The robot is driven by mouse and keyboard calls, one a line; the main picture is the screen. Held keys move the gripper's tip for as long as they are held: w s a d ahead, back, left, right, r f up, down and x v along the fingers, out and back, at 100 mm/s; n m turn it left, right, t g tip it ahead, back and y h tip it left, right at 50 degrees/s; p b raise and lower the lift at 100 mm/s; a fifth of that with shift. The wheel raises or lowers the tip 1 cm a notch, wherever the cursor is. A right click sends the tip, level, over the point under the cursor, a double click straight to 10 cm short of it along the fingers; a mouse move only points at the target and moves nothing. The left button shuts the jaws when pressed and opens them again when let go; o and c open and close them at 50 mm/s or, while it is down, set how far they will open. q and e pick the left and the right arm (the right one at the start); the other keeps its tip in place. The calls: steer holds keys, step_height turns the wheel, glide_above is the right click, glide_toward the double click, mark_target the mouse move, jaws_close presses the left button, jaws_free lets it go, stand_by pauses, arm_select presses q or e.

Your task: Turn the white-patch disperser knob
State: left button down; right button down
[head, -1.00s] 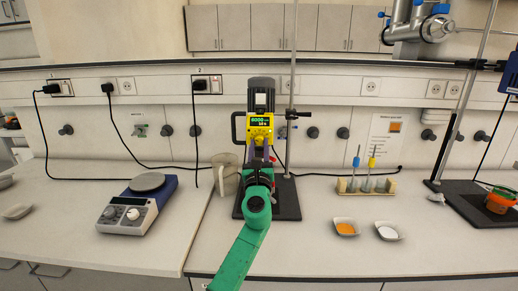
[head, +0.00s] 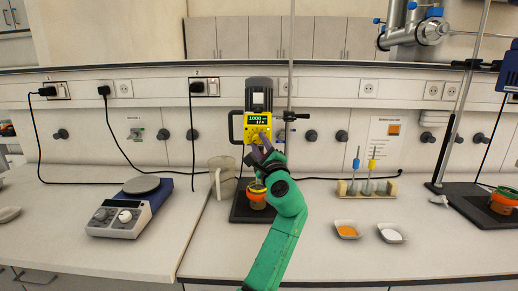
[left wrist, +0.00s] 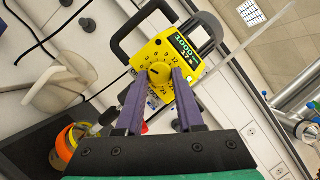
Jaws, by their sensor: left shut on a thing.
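The disperser (head: 259,98) stands at the middle of the bench, with a dark motor that bears a pale patch and a yellow front panel. Its lit green display reads about 1000. Its round yellow knob (left wrist: 159,71) has a ring of numbers and shows in the left wrist view. My left gripper (left wrist: 160,82) has its two purple fingers on either side of the knob and is shut on it. My right gripper is not in view.
A jar with orange and yellow bands (head: 257,194) stands on the disperser's dark base. A beige jug (head: 222,178) is just left. A hotplate (head: 132,214) lies further left. A tube rack (head: 366,187) and two powder dishes (head: 347,230) are right. The bench front is mostly clear.

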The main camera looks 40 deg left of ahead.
arm_select(q)
steer(key=shift+n+g, duration=0.5)
steer(key=shift+n, duration=0.5)
steer(key=c, duration=0.5)
jaws_free()
steer(key=b+v, duration=0.4)
steer(key=v, duration=1)
steer(key=shift+s+d, duration=0.2)
steer(key=shift+d, duration=0.1)
